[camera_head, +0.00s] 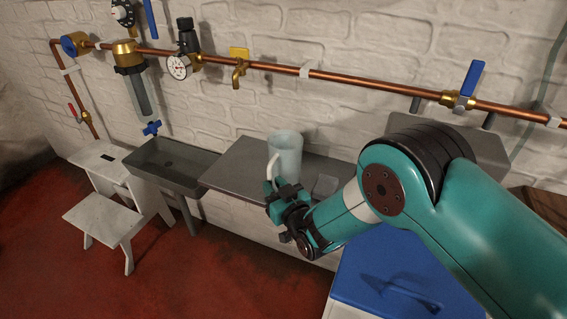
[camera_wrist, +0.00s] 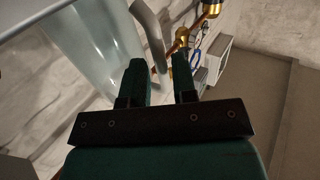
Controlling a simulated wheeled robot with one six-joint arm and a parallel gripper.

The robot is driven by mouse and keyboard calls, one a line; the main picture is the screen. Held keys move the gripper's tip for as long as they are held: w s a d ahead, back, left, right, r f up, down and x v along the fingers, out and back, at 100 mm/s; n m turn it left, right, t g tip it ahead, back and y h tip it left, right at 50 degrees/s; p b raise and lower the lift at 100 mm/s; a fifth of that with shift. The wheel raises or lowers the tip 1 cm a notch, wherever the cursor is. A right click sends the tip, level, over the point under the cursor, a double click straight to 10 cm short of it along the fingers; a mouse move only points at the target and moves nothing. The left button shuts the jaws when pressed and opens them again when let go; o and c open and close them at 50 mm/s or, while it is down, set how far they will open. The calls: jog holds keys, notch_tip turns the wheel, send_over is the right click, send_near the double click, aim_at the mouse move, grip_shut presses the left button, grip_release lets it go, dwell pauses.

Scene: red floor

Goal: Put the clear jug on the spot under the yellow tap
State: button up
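The clear jug (camera_head: 288,148) stands upright on the grey shelf (camera_head: 236,168), its pale handle (camera_head: 273,168) turned toward me. The yellow tap (camera_head: 239,70) sticks out from the copper pipe, up and to the left of the jug. The shelf below the tap is bare; I cannot make out a marked spot. My gripper (camera_head: 284,192) is at the handle, in front of the jug. In the wrist view, its fingers (camera_wrist: 160,68) are apart, with the jug's handle (camera_wrist: 150,35) running between them; the jug body (camera_wrist: 85,50) is to the left. Firm contact is not visible.
A small grey block (camera_head: 325,186) sits on the shelf right of the jug. A dark sink (camera_head: 170,165) adjoins the shelf on the left, with a white step stool (camera_head: 108,205) beyond. A blue-lidded box (camera_head: 385,270) stands below my arm. The copper pipe (camera_head: 350,77) runs along the wall.

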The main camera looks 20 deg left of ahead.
jog(key=x, duration=0.4)
jog(key=shift+w+f, duration=0.1)
grip_shut()
